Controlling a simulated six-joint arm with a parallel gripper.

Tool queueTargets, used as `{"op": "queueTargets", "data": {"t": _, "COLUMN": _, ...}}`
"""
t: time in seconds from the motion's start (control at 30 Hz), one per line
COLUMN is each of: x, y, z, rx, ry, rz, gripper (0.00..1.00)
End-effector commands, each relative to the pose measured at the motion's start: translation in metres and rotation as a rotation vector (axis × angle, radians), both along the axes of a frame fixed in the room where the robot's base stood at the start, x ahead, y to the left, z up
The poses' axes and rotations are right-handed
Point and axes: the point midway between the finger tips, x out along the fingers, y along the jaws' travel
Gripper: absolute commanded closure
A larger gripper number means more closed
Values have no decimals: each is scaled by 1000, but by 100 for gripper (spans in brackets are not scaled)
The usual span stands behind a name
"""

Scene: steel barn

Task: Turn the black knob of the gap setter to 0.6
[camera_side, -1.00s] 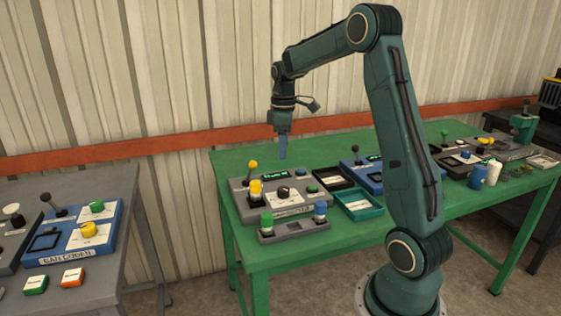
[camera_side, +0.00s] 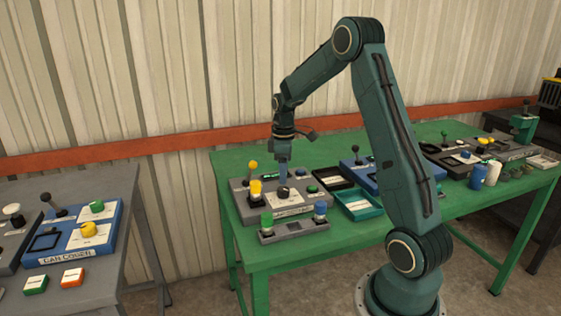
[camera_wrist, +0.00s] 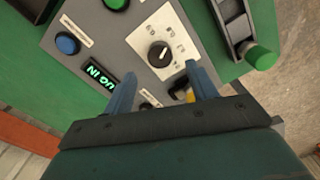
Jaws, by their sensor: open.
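The gap setter (camera_side: 240,208) is a grey panel box on the green table, with a white dial plate. Its black knob (camera_wrist: 159,55) with a white pointer line sits on that plate in the wrist view; it also shows in the side view (camera_side: 283,192). The scale numbers around it are too small to read surely. A lit green display (camera_wrist: 102,81) is beside the plate. My gripper (camera_wrist: 164,82) is open and empty, pointing down. Its blue fingertips appear close above the knob in the side view (camera_side: 283,181); in the wrist view the knob lies beyond them, not clearly between them.
A grey block with green and blue caps (camera_side: 293,231) lies in front. A teal tray (camera_side: 358,203) and a blue panel are to the right.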

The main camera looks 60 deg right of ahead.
Motion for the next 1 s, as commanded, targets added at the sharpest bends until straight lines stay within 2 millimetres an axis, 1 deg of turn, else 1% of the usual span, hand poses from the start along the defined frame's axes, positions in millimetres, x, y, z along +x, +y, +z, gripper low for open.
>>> {"op": "queueTargets", "data": {"t": 0.03, "x": 0, "y": 0, "z": -9, "rx": 2, "ry": 3, "rz": 0, "gripper": 43}}
{"op": "queueTargets", "data": {"t": 0.2, "x": -1, "y": 0, "z": -33, "rx": 1, "ry": 3, "rz": 0, "gripper": 43}}
{"op": "queueTargets", "data": {"t": 0.4, "x": 0, "y": 0, "z": -51, "rx": 1, "ry": 1, "rz": 0, "gripper": 43}}
{"op": "queueTargets", "data": {"t": 0.6, "x": 0, "y": 0, "z": -57, "rx": 0, "ry": 1, "rz": 0, "gripper": 43}}
{"op": "queueTargets", "data": {"t": 0.83, "x": 0, "y": 0, "z": -57, "rx": 0, "ry": 0, "rz": 0, "gripper": 43}}
{"op": "queueTargets", "data": {"t": 0.97, "x": 0, "y": 0, "z": -57, "rx": 0, "ry": 0, "rz": 0, "gripper": 68}}
{"op": "queueTargets", "data": {"t": 1.0, "x": 0, "y": 0, "z": -57, "rx": 0, "ry": 0, "rz": 0, "gripper": 76}}
